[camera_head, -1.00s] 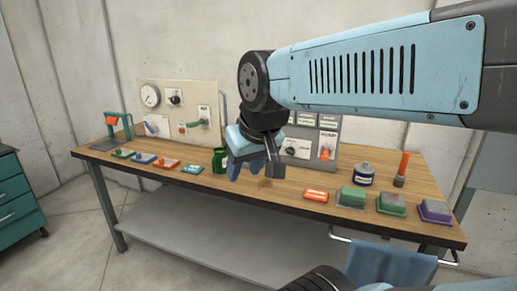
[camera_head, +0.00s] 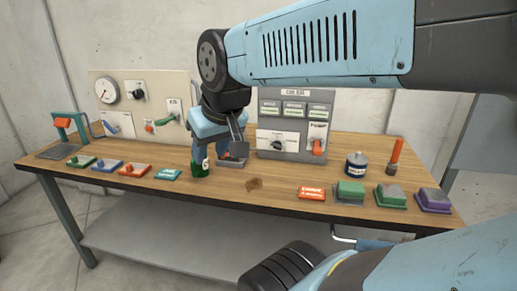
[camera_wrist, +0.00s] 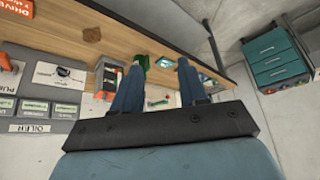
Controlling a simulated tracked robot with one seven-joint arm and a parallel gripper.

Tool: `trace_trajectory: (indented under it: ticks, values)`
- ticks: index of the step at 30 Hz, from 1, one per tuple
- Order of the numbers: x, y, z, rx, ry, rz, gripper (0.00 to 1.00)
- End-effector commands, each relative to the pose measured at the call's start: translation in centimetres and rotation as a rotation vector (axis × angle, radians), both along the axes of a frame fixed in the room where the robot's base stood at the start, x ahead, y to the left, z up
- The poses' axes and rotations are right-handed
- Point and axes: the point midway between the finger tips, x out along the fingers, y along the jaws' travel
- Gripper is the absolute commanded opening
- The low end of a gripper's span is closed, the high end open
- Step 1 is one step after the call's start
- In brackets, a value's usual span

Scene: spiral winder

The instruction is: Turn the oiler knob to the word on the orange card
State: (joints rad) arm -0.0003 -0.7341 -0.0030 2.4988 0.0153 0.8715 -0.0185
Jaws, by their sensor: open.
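The grey oiler panel (camera_head: 292,125) stands at the back of the bench, with a white-plated dark knob (camera_head: 277,139) and several small labelled windows above it. The knob also shows in the wrist view (camera_wrist: 65,72); its pointed-at word is too small to read. The orange card (camera_head: 311,193) lies flat near the bench's front edge, its white lettering too blurred to read surely. My gripper (camera_head: 217,150) is open and empty, pointing down left of the oiler panel. Its two blue fingers show apart in the wrist view (camera_wrist: 158,78).
An orange pump lever (camera_head: 318,146) is right of the knob. A blue-white can (camera_head: 356,165) and several coloured blocks are at right. A gauge board (camera_head: 145,105) is at left.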

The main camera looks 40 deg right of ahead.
Motion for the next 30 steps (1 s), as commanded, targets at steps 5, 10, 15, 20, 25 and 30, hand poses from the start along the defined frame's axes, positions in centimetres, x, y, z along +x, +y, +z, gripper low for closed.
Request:
trace_trajectory:
  ticks: [5,10,15,20,25,30]
  values:
    - [4.4,0.2,-0.9,0.034,-0.057,0.036,0.43]
    - [10.5,0.1,-2.3,0.052,-0.159,0.061,0.43]
    - [16.1,-1.2,-4.2,0.028,-0.257,0.042,0.43]
    - [20.5,-3.6,-6.6,-0.043,-0.332,-0.005,0.43]
    - [24.1,-7.2,-9.7,-0.169,-0.384,-0.076,0.43]
    - [26.2,-11.5,-13.0,-0.345,-0.399,-0.153,0.43]
